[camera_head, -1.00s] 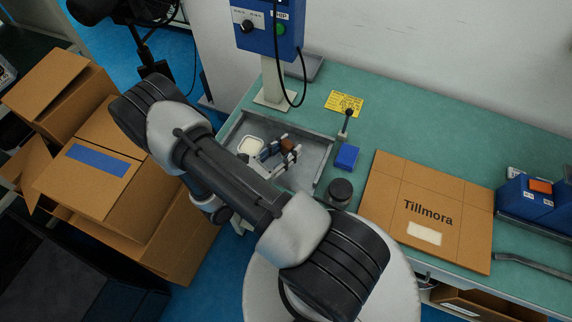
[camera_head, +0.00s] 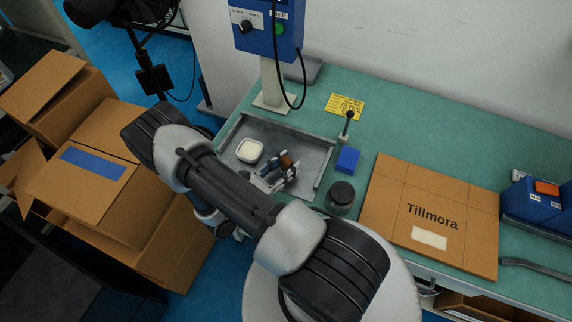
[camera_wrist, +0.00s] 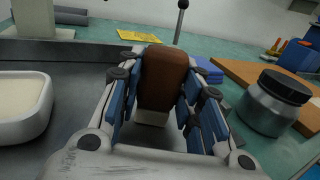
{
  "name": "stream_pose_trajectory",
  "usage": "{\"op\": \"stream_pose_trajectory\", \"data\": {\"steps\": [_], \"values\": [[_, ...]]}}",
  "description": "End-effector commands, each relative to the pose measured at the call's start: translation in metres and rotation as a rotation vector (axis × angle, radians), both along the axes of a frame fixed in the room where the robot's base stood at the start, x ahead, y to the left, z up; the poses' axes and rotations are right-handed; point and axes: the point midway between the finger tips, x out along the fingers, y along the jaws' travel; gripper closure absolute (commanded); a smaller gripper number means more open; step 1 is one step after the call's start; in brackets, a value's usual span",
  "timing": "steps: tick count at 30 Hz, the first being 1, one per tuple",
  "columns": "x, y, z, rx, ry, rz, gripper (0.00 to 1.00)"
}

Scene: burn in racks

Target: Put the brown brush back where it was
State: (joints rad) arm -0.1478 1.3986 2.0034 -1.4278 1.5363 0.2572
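The brown brush (camera_head: 287,159) is between the fingers of my gripper (camera_head: 279,164), over the right part of a grey metal tray (camera_head: 319,157). In the wrist view the brush (camera_wrist: 163,80) stands with its brown back up and a pale strip of bristles below. The blue finger pads of my gripper (camera_wrist: 161,92) lie along both its sides, and the gripper is shut on it. I cannot tell whether the bristles touch the tray floor.
A white dish (camera_head: 249,150) lies in the tray, left of the brush. A dark-lidded jar (camera_head: 340,196), a blue block (camera_head: 347,159) and a thin post with a black knob (camera_head: 346,126) stand right of the tray. A flat Tillmora carton (camera_head: 433,205) lies farther right.

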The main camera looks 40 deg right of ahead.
Motion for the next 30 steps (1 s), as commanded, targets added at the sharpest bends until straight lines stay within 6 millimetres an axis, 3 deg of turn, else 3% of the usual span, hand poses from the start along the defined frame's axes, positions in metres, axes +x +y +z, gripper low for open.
{"op": "stream_pose_trajectory", "data": {"steps": [8, 20, 30], "values": [[0.0, 0.0, 0.0, 0.0, 0.0, 0.0, 0.48], [0.0, 0.001, 0.006, 0.0, 0.0, 0.001, 0.48], [0.001, 0.07, 0.005, 0.001, -0.002, 0.007, 0.48]]}}
